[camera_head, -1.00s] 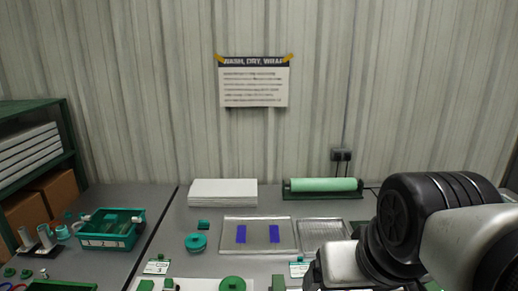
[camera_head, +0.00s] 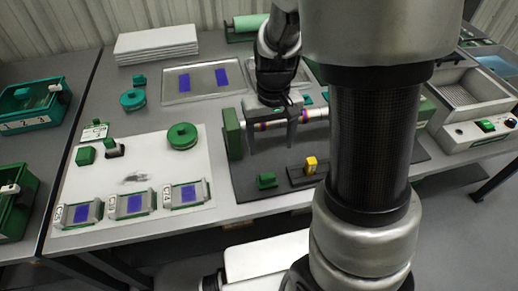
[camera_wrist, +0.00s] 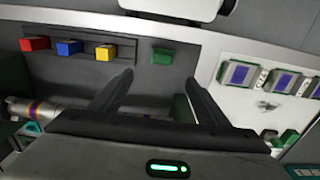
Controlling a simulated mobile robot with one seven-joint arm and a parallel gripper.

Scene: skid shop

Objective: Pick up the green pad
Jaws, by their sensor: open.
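A small green block (camera_head: 266,180), the likeliest green pad, lies on the dark mat (camera_head: 262,152) near its front edge. It also shows in the wrist view (camera_wrist: 163,56), just beyond the gap between my fingertips. My gripper (camera_head: 271,146) points down over the mat, behind the block and apart from it. In the wrist view my gripper (camera_wrist: 158,78) has its fingers wide apart with nothing between them. Another green block (camera_head: 85,155) and a round green piece (camera_head: 182,136) are on the white sheet to the left.
A yellow block (camera_head: 310,163) sits in a dark holder right of the green block; red (camera_wrist: 35,43) and blue (camera_wrist: 68,48) blocks share it. A banded roller (camera_head: 312,114) and a green upright (camera_head: 232,133) stand close to my gripper. Framed pieces (camera_head: 133,203) line the front left.

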